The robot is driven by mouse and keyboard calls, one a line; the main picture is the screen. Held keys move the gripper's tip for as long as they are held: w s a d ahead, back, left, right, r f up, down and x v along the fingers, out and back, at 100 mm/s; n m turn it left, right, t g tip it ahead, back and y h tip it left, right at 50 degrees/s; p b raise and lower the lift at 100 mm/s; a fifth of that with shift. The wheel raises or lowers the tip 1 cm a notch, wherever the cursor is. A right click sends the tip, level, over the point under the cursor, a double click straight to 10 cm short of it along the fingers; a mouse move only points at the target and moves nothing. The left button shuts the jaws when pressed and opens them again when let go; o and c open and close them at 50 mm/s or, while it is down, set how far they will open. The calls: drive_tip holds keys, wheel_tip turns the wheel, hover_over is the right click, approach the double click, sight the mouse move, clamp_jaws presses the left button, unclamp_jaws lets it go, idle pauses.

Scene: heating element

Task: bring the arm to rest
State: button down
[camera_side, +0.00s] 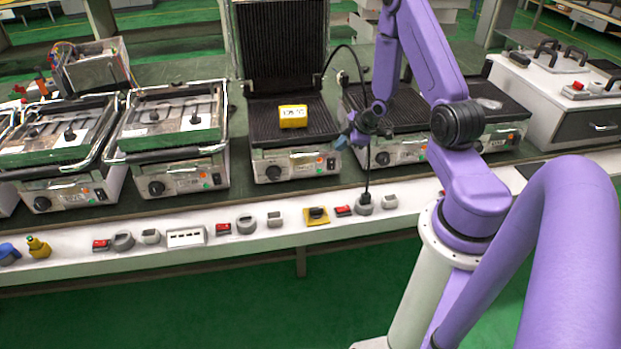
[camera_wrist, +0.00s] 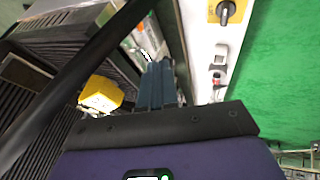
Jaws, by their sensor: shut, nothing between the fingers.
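My gripper (camera_side: 342,141) is shut and empty. In the side view it hangs in the air just in front of the open contact grill (camera_side: 294,165), at its front right corner. In the wrist view its blue-grey fingers (camera_wrist: 158,84) lie together and hold nothing. A yellow block (camera_side: 293,116) with a display sits on the grill's ribbed lower plate; it also shows in the wrist view (camera_wrist: 100,94), left of the fingers. The grill's lid (camera_side: 281,45) stands upright.
A black cable (camera_side: 367,172) runs from a socket on the white front strip (camera_side: 270,238) up past my gripper, close by. A rotary switch on a yellow plate (camera_side: 317,214) sits on the strip. Closed grills (camera_side: 172,135) stand on the left. Open air lies over the front strip.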

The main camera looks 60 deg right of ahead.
drive_tip(key=s+a+r+n+g, duration=0.1)
drive_tip(key=a+r+g, duration=0.1)
drive_tip(key=a+r, duration=0.65)
drive_tip(key=s+a+r+n+g, duration=0.1)
drive_tip(key=a+r, duration=0.3)
drive_tip(key=a, duration=1)
drive_tip(key=s+a+r+g, duration=0.1)
drive_tip(key=s+a+r, duration=0.2)
drive_tip(key=s, duration=0.4)
drive_tip(key=s+a+r+n+g, duration=0.1)
drive_tip(key=s+a+r, duration=0.2)
drive_tip(key=s, duration=0.4)
drive_tip(key=s+a+r+n+g, duration=0.1)
drive_tip(key=s+a+r, duration=0.1)
drive_tip(key=s, duration=0.5)
drive_tip(key=shift+a+r+g+y, duration=0.3)
drive_tip(key=shift+a+r, duration=0.1)
drive_tip(key=shift+r, duration=0.2)
